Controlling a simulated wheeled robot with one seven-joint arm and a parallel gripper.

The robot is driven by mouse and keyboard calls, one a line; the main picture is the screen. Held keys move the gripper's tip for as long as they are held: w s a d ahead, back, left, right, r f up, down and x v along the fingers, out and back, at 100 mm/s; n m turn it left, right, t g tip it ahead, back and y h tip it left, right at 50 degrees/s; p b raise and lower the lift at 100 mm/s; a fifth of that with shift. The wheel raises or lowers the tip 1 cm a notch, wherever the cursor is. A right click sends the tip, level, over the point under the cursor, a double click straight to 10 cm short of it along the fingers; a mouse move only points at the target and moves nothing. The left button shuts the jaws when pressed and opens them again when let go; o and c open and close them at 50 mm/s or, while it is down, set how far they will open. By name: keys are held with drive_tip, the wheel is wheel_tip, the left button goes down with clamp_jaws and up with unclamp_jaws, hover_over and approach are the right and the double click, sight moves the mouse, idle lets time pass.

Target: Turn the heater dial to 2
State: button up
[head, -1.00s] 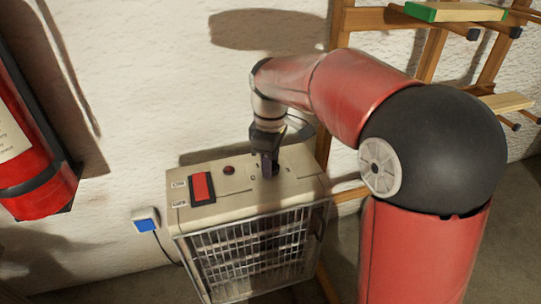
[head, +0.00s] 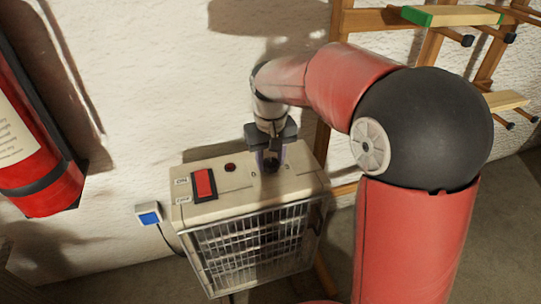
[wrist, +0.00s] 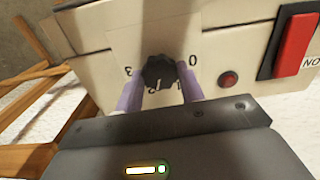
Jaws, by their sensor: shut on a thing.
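The heater (head: 225,205) is a beige box with a front grille, standing by the wall. Its black ribbed dial (wrist: 158,71) is on the top panel. In the wrist view, the figures 3 and 0 show on either side of the dial. A 1 and part of a 2 show near the fingers, and the dial's pointer cannot be made out. My gripper (wrist: 160,82) has its two pale purple fingers closed on opposite sides of the dial. In the head view, my gripper (head: 271,163) reaches down onto the top panel and largely hides the dial.
A red rocker switch (head: 204,184) marked ON and OFF and a small dark red lamp (head: 230,167) sit left of the dial. A red fire extinguisher (head: 30,150) hangs at left. A wall socket (head: 148,214) has a cord. A wooden rack (head: 420,60) stands right.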

sight(271, 163)
drive_tip(key=shift+m, duration=0.8)
drive_tip(key=o, duration=1)
wheel_tip(271, 163, up, 8)
drive_tip(key=shift+f+p, duration=0.1)
drive_tip(key=shift+p, duration=0.4)
